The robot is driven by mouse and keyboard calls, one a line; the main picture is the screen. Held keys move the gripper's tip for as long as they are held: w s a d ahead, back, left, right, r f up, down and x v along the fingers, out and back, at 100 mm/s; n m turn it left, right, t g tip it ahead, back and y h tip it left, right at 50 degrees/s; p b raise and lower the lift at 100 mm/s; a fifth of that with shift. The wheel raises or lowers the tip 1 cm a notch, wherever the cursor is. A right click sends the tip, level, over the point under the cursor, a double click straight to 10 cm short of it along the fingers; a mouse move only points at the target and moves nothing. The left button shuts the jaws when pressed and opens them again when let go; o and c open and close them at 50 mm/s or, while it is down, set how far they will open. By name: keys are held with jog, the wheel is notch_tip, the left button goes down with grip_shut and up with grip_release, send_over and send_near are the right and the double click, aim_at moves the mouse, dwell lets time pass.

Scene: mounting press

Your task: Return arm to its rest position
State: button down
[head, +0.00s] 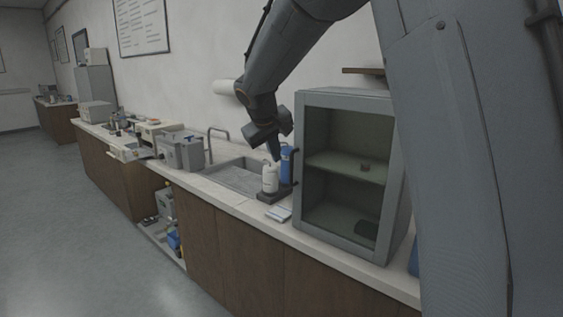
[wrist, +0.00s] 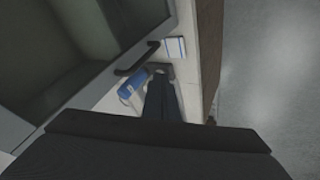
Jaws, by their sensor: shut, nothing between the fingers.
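My arm reaches from the upper right of the head view over the counter.
A grey cabinet (head: 343,98) with shelves stands right of the bottles; its dark handle (wrist: 137,60) is close to my fingers in the wrist view. A sink (head: 238,176) with a faucet (head: 217,131) and a grey box (head: 180,152) lie to the left. The floor (head: 90,235) in front is clear.

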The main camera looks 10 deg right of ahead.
jog(key=b+v, duration=0.2)
jog(key=v, duration=0.5)
jog(key=s+d+f+m+g+y, duration=0.3)
jog(key=s+f+g, duration=0.2)
jog(key=s+f, duration=2.2)
jog(key=s, duration=0.4)
jog(key=shift+f+y, duration=0.3)
jog(key=shift+f, duration=0.05)
jog(key=shift+s, duration=0.1)
